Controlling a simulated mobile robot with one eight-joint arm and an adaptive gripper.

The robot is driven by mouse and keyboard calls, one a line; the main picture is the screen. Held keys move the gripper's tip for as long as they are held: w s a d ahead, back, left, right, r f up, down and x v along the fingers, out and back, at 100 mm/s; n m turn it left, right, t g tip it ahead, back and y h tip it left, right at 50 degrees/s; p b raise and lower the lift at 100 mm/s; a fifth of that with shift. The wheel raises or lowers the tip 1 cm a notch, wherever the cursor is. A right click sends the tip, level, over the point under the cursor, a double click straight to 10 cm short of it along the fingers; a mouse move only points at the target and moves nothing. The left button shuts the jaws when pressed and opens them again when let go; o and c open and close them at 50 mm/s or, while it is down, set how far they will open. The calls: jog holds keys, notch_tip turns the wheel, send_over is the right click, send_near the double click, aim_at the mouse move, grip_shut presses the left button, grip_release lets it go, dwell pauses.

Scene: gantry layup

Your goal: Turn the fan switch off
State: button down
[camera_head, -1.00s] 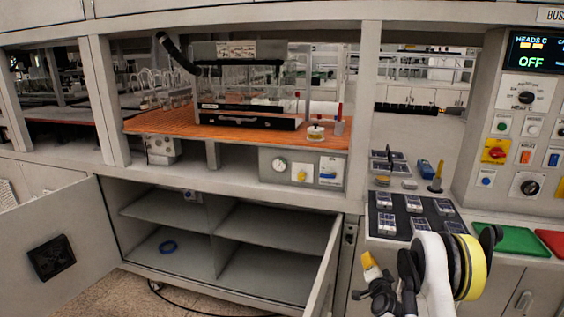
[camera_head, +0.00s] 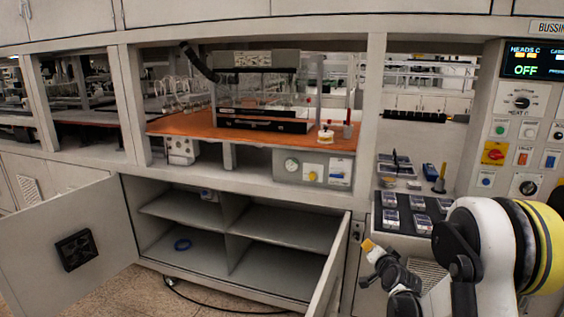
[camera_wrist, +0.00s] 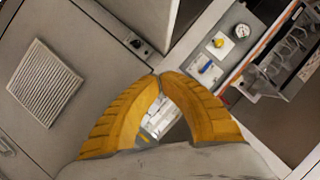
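No label marks the fan switch. A small black switch (camera_head: 356,232) sits on the cabinet's front post, right of the open bay; it also shows in the wrist view (camera_wrist: 136,43). A control panel (camera_head: 300,178) below the orange bench has a gauge, a yellow knob (camera_wrist: 219,42) and a blue switch (camera_wrist: 206,68). My gripper (camera_head: 368,245) is in front of the cabinet's right side. In the wrist view its yellow fingers (camera_wrist: 160,75) meet at the tips, with nothing clearly held. The black switch is beyond and left of the tips there, apart from them.
Both doors of the low cabinet stand open; the left door (camera_head: 30,225) carries a black fan grille (camera_head: 76,250). A control console (camera_head: 520,120) with several knobs and buttons stands at right. A vent grille (camera_wrist: 45,82) shows in the wrist view.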

jog(key=s+a+r+n+g, duration=0.1)
jog(key=s+a+r+n, duration=0.1)
jog(key=s+a+r, duration=0.3)
jog(key=s+a+r+n+g+y, duration=0.1)
jog(key=s+r, duration=0.3)
jog(key=s, duration=0.3)
jog(key=s+a+r+n+g, duration=0.2)
jog(key=s+a+r, duration=0.15)
jog(key=s, duration=0.25)
jog(key=s+f+n+g, duration=0.1)
jog(key=s+n+g, duration=0.2)
jog(key=s, duration=2.1)
jog(key=shift+s+a+f+n+h, duration=0.2)
jog(key=shift+s+f+n+h, duration=0.1)
jog(key=shift+f+h, duration=0.1)
jog(key=shift+a, duration=0.1)
